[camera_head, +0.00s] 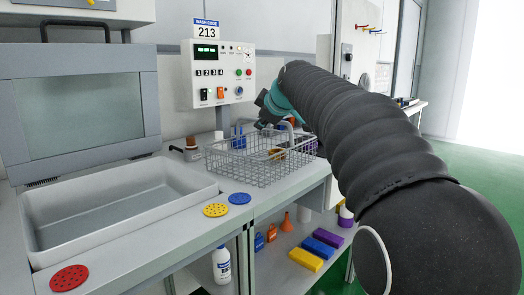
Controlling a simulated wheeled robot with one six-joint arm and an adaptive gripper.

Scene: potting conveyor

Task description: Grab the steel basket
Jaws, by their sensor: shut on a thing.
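The steel basket (238,168) is a wire basket on the grey counter, to the right of the white basin. It holds a few small items, among them a yellowish one, too small to make out. My arm reaches in from the right, and my gripper (284,122) is at the basket's far right side, by its raised handle. The gripper is shut on the basket, though the arm partly hides the fingers and the contact. The basket looks level, and I cannot tell whether it touches the counter.
A white basin (50,254) fills the counter's left. Red (69,278), yellow (215,210) and blue (239,198) discs lie along the front edge. A control box (217,75) stands behind the basket. A lower shelf holds bottles and coloured blocks (305,260).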

